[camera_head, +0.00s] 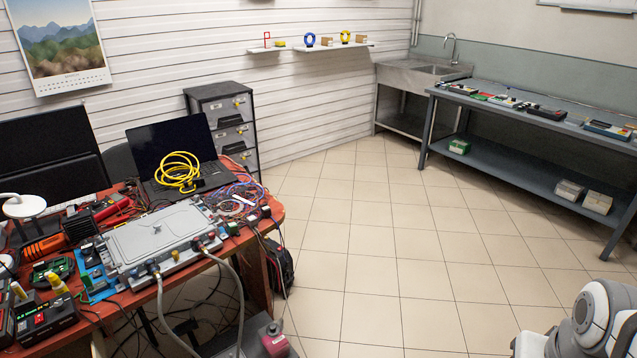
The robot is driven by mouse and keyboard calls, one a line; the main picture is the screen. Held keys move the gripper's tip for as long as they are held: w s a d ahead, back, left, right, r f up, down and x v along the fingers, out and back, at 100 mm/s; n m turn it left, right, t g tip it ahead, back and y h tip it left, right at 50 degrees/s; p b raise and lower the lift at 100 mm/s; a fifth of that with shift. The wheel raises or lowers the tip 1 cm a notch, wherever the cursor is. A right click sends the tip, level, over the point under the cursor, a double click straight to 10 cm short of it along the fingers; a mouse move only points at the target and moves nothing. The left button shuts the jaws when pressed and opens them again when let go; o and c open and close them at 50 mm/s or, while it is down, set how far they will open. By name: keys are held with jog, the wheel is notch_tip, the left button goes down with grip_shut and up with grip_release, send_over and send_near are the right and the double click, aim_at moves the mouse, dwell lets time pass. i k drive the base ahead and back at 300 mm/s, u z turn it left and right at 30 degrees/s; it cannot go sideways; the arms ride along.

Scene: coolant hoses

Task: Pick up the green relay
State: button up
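I cannot tell for sure which thing is the green relay. A small green block (232,228) sits at the right end of the grey metal case (160,238) on the cluttered red-brown desk. Another green part (52,270) lies among the devices at the desk's left. A green box (459,147) stands on the lower shelf of the blue-grey bench, far off. Two grey hoses (158,292) run down from the case's front. Part of my white and grey arm shows at the bottom right; my gripper is not in view.
The tiled floor (390,240) between desk and bench is clear. A black bag (279,268) and a red-topped box (274,342) stand by the desk. A laptop (170,150) with a coiled yellow cable (178,171) sits behind the case. Grey drawers (230,120) stand beyond.

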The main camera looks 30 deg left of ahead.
aim_at(232, 228)
jog(key=u, duration=0.55)
jog(key=i, duration=1.4)
jog(key=u, duration=1.15)
jog(key=i, duration=0.55)
jog(key=u, duration=0.25)
jog(key=k, duration=0.85)
jog(key=u, duration=0.2)
jog(key=i, duration=0.85)
jog(key=z, duration=0.05)
